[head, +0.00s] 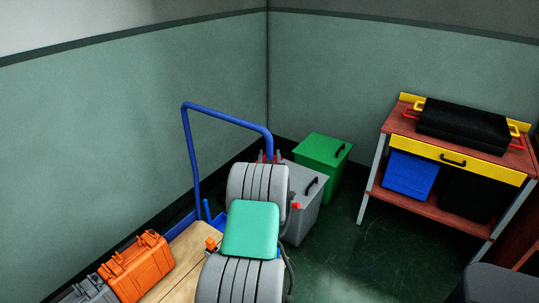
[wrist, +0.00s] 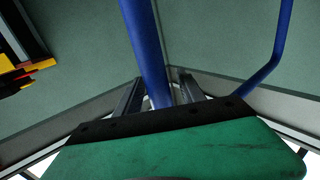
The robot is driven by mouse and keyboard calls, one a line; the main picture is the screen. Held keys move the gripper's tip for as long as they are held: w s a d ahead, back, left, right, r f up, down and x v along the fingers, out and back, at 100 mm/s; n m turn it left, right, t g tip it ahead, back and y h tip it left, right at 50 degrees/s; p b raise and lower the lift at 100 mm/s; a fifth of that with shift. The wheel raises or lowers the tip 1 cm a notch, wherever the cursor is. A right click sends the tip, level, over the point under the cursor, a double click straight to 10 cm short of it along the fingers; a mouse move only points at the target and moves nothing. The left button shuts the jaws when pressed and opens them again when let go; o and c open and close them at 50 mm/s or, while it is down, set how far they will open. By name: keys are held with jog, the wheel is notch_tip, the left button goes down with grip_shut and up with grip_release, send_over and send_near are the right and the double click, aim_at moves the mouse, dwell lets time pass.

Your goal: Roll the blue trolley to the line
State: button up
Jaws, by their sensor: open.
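The blue trolley has a tall blue tube handle (head: 228,113) and a wooden deck (head: 185,262) along the left wall in the head view. My gripper (head: 268,158) is at the handle's right upright, mostly hidden behind my arm. In the wrist view the open fingers (wrist: 158,88) stand on either side of the blue upright (wrist: 143,45), which runs between them. I cannot tell whether they touch it. Another blue handle tube (wrist: 272,55) shows at the right of that view. The line is not in view.
An orange case (head: 137,264) and a grey case (head: 90,291) are at lower left, on or beside the deck. A green bin (head: 322,165) and a grey bin (head: 304,212) stand in the corner. A workbench (head: 455,155) is at right. Dark green floor (head: 345,250) is clear between.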

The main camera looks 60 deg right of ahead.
jog(key=shift+w+d, duration=0.25)
jog(key=shift+d, duration=0.25)
grip_shut()
dwell(1.1)
